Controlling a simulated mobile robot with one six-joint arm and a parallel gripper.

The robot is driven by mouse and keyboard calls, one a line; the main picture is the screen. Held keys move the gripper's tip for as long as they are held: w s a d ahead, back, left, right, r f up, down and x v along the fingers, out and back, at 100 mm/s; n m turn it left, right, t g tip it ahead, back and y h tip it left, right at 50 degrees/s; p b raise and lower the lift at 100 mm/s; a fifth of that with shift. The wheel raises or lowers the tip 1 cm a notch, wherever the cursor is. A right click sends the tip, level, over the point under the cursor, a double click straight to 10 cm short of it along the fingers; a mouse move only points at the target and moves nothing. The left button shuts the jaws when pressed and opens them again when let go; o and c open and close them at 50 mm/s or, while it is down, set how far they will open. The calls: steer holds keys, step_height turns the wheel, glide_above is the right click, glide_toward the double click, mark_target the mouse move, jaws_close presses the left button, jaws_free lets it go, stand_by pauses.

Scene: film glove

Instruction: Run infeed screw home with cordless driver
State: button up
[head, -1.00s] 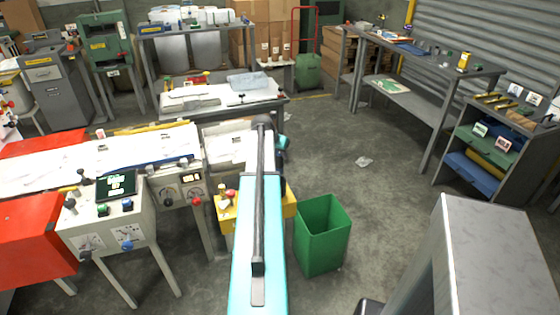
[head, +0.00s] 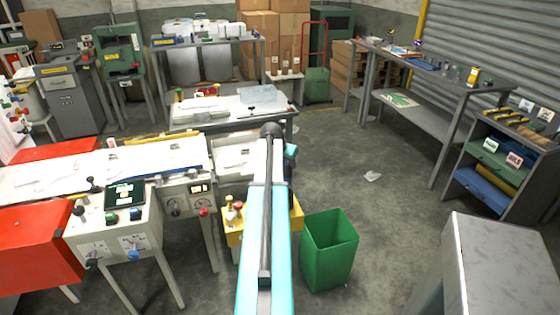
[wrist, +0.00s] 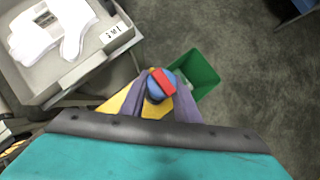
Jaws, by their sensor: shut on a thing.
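My gripper (wrist: 163,92) is shut on a blue, round-ended thing with a red bar (wrist: 161,84), seen nearly end-on in the wrist view. It looks like the cordless driver, but its full shape is hidden. In the head view my arm hides the gripper and most of what it holds. In the wrist view the held thing is in front of a yellow tray (wrist: 118,103) and beside the green bin. I cannot make out the infeed screw in either view. The infeed end of the machine shows a grey tray with a white glove (wrist: 52,33) on it.
The yellow stand (head: 233,240) carries small bottles beside the machine. A green bin (head: 330,250) stands on the floor to its right. A control box (head: 125,235) and red panel (head: 35,245) are at left. A grey metal block (head: 505,262) is at lower right.

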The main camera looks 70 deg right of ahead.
step_height(320, 180, up, 15)
steer(key=d+m+g+y+p, duration=0.1)
steer(key=m+g+p, duration=0.3)
steer(key=m+p, duration=0.4)
steer(key=y+p, duration=0.1)
steer(key=p, duration=0.4)
steer(key=shift+p, duration=0.4)
steer(key=shift+s+f, duration=0.15)
